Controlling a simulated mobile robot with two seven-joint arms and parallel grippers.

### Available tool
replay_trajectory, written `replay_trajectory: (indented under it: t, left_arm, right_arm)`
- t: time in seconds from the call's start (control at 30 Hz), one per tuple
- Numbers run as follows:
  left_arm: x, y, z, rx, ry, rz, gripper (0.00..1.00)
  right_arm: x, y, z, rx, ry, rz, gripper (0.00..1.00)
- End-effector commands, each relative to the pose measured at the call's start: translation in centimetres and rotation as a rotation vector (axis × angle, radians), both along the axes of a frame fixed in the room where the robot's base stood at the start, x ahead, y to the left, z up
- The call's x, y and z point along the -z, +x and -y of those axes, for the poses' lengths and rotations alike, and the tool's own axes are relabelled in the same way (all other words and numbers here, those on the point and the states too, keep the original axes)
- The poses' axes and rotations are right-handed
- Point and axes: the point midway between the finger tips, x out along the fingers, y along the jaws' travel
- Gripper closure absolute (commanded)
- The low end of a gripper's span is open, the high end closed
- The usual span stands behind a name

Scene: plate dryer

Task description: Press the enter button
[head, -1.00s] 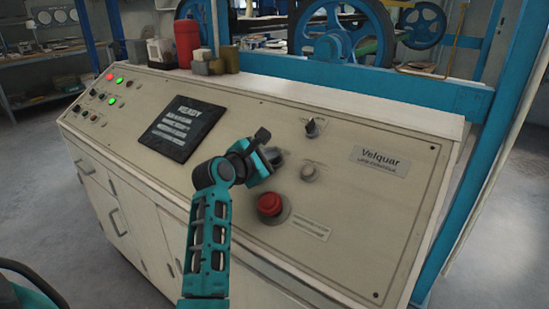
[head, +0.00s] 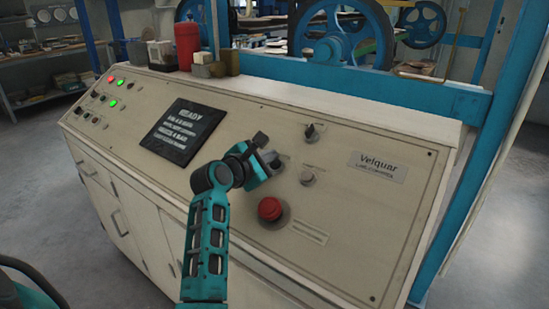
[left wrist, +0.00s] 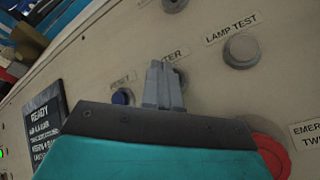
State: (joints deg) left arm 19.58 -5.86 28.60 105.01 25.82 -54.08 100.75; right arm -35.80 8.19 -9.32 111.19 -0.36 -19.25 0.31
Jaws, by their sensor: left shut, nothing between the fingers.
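My left gripper (head: 275,160) is shut and empty, with its fingertips close to the sloped control panel. In the left wrist view its grey fingers (left wrist: 163,86) point at the panel just below a partly covered label ending in "TER" (left wrist: 172,54). The enter button under that label is mostly or wholly hidden behind the fingers. I cannot tell whether the fingertips touch it. My right gripper is not in view.
The grey lamp test button (left wrist: 240,50) is right of the fingers. A red emergency button (head: 270,208) sits below the gripper. A dark knob (head: 312,131) is up and right. The screen (head: 174,130) reads "READY". Bottles and boxes stand on the panel's back ledge.

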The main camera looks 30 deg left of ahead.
Motion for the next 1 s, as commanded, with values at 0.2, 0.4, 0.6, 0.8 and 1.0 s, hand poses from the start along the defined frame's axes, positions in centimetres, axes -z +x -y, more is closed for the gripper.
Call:
replay_trajectory:
  t: [0.2, 0.4, 0.6, 0.8, 1.0]
  left_arm:
    - [-0.1, -0.1, 0.0, 0.0, 0.0, 0.001, 1.0]
    - [-0.5, -0.2, 0.0, -0.001, 0.001, 0.003, 1.0]
    - [-2.2, -1.2, -0.1, -0.001, 0.001, 0.003, 1.0]
    - [-3.9, -2.1, -0.2, 0.0, 0.0, 0.004, 1.0]
    - [-4.5, -2.6, -0.2, -0.001, 0.0, 0.001, 1.0]
  right_arm:
    - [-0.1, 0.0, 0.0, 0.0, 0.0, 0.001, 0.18]
    - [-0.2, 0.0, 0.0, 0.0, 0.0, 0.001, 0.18]
    - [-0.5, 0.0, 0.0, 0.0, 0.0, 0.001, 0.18]
    - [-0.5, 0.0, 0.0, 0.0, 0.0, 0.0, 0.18]
    - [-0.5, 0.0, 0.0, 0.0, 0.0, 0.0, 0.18]
